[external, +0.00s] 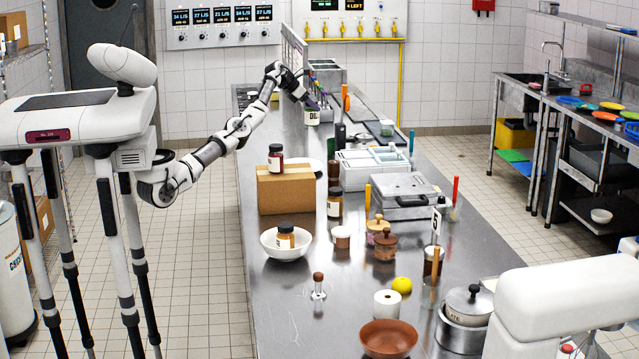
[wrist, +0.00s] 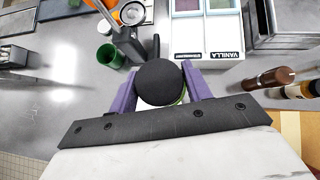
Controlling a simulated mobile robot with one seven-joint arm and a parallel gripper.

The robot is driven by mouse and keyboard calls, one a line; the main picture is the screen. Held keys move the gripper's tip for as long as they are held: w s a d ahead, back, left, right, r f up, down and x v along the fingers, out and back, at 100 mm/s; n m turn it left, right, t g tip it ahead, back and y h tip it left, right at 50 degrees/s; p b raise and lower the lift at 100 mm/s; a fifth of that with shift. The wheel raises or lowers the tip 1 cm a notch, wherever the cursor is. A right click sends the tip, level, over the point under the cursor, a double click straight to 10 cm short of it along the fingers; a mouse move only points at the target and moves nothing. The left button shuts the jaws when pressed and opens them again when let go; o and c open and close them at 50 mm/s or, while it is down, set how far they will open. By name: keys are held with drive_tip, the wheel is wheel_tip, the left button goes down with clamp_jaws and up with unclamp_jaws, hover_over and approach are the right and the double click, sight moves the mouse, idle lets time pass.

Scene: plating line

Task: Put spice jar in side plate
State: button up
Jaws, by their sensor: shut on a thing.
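A spice jar with a black lid (wrist: 160,82) is between the purple fingers of my gripper (wrist: 158,90) in the wrist view. In the external view my gripper (external: 313,103) is at the far part of the long counter, shut on this jar. The jar's pale label (external: 312,117) shows below the fingers, with lettering that starts like "DIL". I cannot tell whether its base touches the counter. A flat white plate (external: 309,162), which looks like the side plate, lies nearer the camera, partly hidden by the cardboard box and a jar. I cannot make out the plate in the wrist view.
A cardboard box (external: 286,190) carries a dark-lidded jar (external: 276,159). A white bowl (external: 285,254) holds another jar (external: 286,236). A white compartment tray (external: 371,168) stands right of the plate. A green cup (wrist: 110,56) stands close to my gripper. Dark bottles (wrist: 268,79) are at right.

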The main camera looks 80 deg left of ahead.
drive_tip(key=s+a, duration=0.6)
drive_tip(key=s, duration=0.1)
drive_tip(key=shift+n, duration=0.3)
drive_tip(key=shift+w+a+f+p, duration=0.1)
drive_tip(key=shift+a+f+p, duration=0.1)
drive_tip(key=shift+f, duration=4.9)
drive_tip(key=shift+w+a+f+p, duration=0.1)
drive_tip(key=shift+f+p, duration=0.1)
drive_tip(key=shift+f, duration=4.9)
drive_tip(key=shift+f, duration=0.15)
drive_tip(key=o, duration=1.2)
drive_tip(key=b+v, duration=0.3)
drive_tip(key=v, duration=0.9)
drive_tip(key=shift+d, duration=0.2)
